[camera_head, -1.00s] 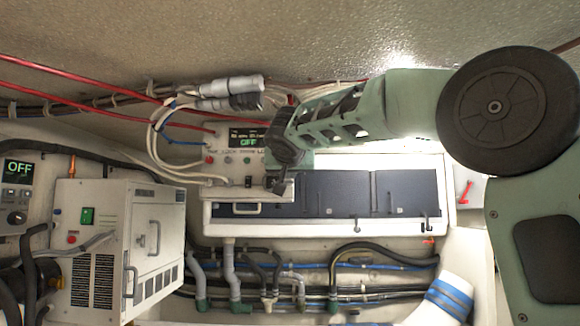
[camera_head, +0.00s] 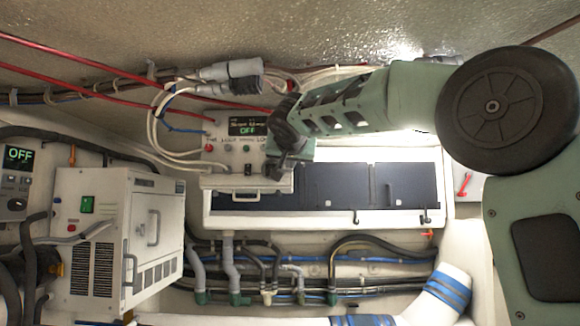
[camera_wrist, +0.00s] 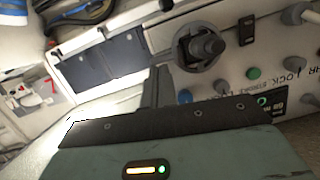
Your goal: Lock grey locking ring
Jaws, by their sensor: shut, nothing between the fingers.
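In the wrist view a grey locking ring (camera_wrist: 197,46) with lugs sits around a dark round plug on the white control panel (camera_wrist: 270,45). In the head view that ring is not clearly visible; my gripper covers part of the panel (camera_head: 215,130). My gripper (camera_head: 274,170) is in front of the panel's lower right part. In the wrist view its dark fingers (camera_wrist: 156,88) are together and empty, just left of and below the ring. I see a gap in the picture between fingers and ring; their depth apart I cannot tell.
Grey cable connectors (camera_head: 230,70) and loose cables hang above left. A dark-fronted cabinet (camera_head: 370,187) is below right; a white equipment box (camera_head: 95,235) stands at left.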

